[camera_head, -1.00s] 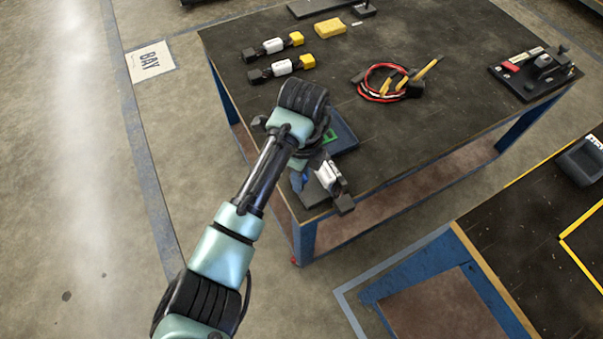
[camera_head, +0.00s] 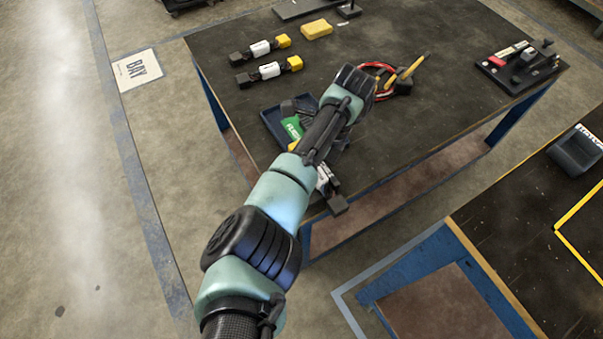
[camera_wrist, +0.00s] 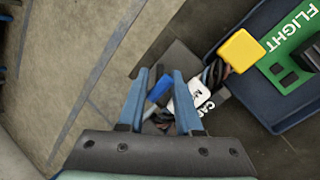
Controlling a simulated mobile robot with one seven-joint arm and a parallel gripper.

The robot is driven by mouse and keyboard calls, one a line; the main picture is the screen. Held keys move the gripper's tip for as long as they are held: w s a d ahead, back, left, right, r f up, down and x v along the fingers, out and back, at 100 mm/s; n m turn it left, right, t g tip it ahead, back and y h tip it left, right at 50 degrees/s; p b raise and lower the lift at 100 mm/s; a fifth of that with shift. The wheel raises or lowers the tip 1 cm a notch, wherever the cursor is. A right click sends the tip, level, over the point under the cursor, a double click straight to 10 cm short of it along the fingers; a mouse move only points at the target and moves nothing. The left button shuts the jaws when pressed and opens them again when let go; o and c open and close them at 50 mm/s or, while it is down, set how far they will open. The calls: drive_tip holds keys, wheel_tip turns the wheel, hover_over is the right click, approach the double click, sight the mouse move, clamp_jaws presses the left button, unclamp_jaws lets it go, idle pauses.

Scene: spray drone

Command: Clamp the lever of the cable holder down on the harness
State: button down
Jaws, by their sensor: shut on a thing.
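In the wrist view, my gripper (camera_wrist: 161,73) has its two blue fingers on either side of the blue lever (camera_wrist: 160,88) of the cable holder and is shut on it. The dark plate of the holder (camera_wrist: 179,62) shows beyond the fingertips. The harness, with its white labelled sleeve (camera_wrist: 194,96) and yellow connector (camera_wrist: 241,50), lies to the right of the lever, close to the right finger. In the head view my arm hides the gripper and lever; part of the harness (camera_head: 323,178) and its black end (camera_head: 337,204) show at the table's near corner.
The table's middle right is clear.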

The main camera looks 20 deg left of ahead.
drive_tip(key=c, duration=0.9)
unclamp_jaws()
drive_tip(key=p+v, duration=0.3)
drive_tip(key=v, duration=1)
drive_tip(key=shift+p, duration=0.35)
